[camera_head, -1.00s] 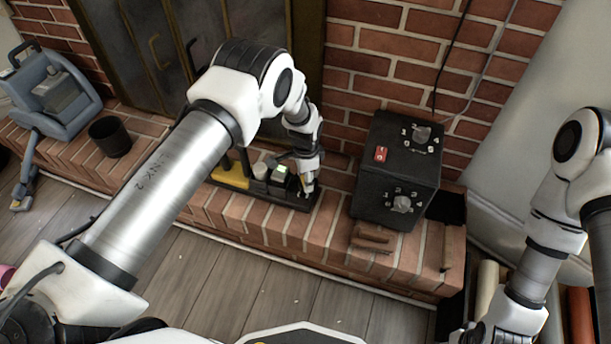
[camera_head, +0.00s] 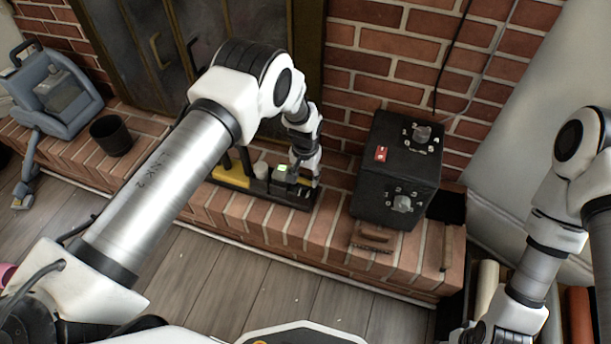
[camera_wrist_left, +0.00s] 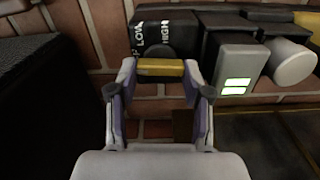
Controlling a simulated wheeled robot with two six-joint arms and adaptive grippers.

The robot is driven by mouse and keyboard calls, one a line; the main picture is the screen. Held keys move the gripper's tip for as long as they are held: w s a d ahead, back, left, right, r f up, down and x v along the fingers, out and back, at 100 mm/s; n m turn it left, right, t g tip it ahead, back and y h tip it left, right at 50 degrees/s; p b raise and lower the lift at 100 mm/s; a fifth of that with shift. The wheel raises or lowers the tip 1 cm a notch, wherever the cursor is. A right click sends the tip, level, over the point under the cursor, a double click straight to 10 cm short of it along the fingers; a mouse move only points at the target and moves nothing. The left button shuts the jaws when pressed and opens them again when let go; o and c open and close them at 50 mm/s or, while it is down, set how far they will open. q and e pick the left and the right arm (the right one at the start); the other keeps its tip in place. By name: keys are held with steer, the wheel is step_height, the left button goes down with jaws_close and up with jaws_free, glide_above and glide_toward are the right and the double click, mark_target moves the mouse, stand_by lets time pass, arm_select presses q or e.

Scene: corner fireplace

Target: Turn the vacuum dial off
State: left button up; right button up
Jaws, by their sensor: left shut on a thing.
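The vacuum dial (camera_wrist_left: 160,67) shows in the left wrist view as a yellow bar lying level in front of a dark round base. White LOW and HIGH labels stand above it on a black housing (camera_wrist_left: 184,30). My left gripper (camera_wrist_left: 158,78) is shut on the yellow bar, one finger at each end. In the head view the left gripper (camera_head: 314,180) reaches the right end of a low black and yellow device (camera_head: 236,178) on the brick hearth; the dial is too small to tell there. My right arm shows at the right, but its gripper is outside the picture.
A black box (camera_head: 398,165) with a red switch and two knobs stands right of the left gripper. A black cup (camera_head: 111,136) and a blue-grey machine (camera_head: 52,95) are at the left. A grey button block with a lit green display (camera_wrist_left: 232,70) sits beside the dial.

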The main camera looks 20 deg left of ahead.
arm_select(q)
steer(key=shift+n, duration=0.5)
steer(key=o, duration=1.2)
steer(key=shift+c, duration=0.2)
step_height(320, 180, up, 12)
